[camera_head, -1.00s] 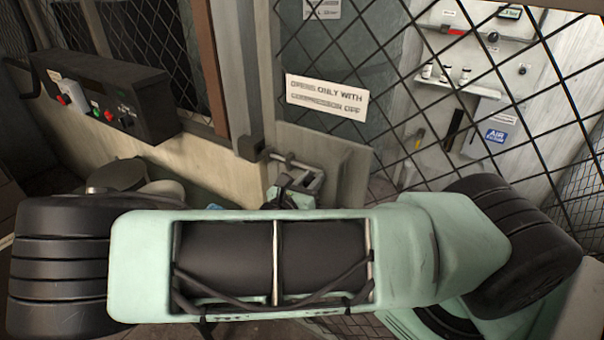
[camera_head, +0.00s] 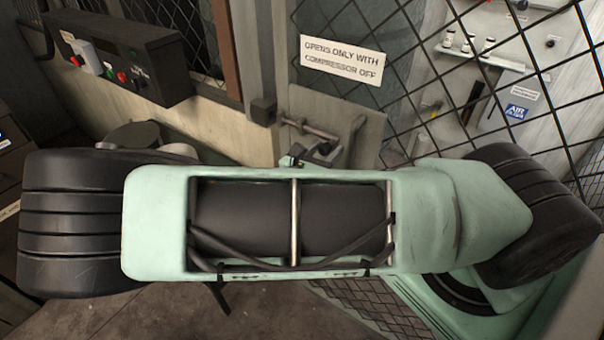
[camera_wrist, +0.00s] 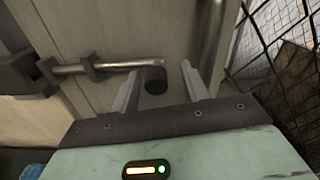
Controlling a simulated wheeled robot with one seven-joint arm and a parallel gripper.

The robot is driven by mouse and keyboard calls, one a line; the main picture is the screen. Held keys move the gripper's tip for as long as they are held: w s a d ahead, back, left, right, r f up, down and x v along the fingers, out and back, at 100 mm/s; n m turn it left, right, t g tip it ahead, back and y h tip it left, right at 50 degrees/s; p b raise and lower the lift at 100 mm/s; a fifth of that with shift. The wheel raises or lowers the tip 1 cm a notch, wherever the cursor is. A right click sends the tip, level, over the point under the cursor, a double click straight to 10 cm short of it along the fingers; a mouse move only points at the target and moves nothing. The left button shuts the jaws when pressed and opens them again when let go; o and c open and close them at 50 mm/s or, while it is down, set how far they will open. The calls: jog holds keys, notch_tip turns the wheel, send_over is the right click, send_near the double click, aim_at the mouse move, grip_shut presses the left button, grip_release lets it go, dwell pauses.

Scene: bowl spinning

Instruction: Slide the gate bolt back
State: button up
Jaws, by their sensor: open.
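The gate bolt (camera_head: 312,129) is a metal rod on the pale gate plate (camera_head: 345,110), in the middle of the head view. In the wrist view the rod (camera_wrist: 105,67) lies across from a bracket at left to a dark round knob (camera_wrist: 155,80). My gripper (camera_wrist: 161,88) is open, with one finger on each side of the knob in the picture. I cannot tell whether either finger touches it. In the head view my gripper (camera_head: 320,151) is just below the bolt, partly hidden behind my own arm.
A sign (camera_head: 340,60) reading "opens only with compressor off" hangs on the mesh above the bolt. A black control box (camera_head: 115,65) with buttons is at left. A dark post block (camera_head: 262,111) stands left of the bolt. A vertical handle (camera_wrist: 210,40) is right of the knob.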

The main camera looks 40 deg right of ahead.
jog(key=b+v, duration=0.4)
jog(key=v, duration=1.2)
jog(key=shift+b, duration=0.35)
jog(key=s+a+f+m+g+y+b, duration=0.2)
jog(key=s+f+m+g+y, duration=0.1)
jog(key=s+m+g+y, duration=0.6)
jog(key=s+a+r+m+t+y+b, duration=0.1)
jog(key=s+a+r+m+t+y, duration=0.1)
jog(key=s+a+r+m+y, duration=0.3)
jog(key=shift+s+a+r+m+t+y+b, duration=0.2)
jog(key=shift+a+r+m+t+y+b, duration=0.2)
jog(key=shift+a+r+m+y, duration=1.05)
jog(key=shift+d+f+n+y, duration=0.35)
jog(key=shift+f+n, duration=0.05)
jog(key=shift+n, duration=0.05)
jog(key=shift+c, duration=0.9)
jog(key=shift+d, duration=0.1)
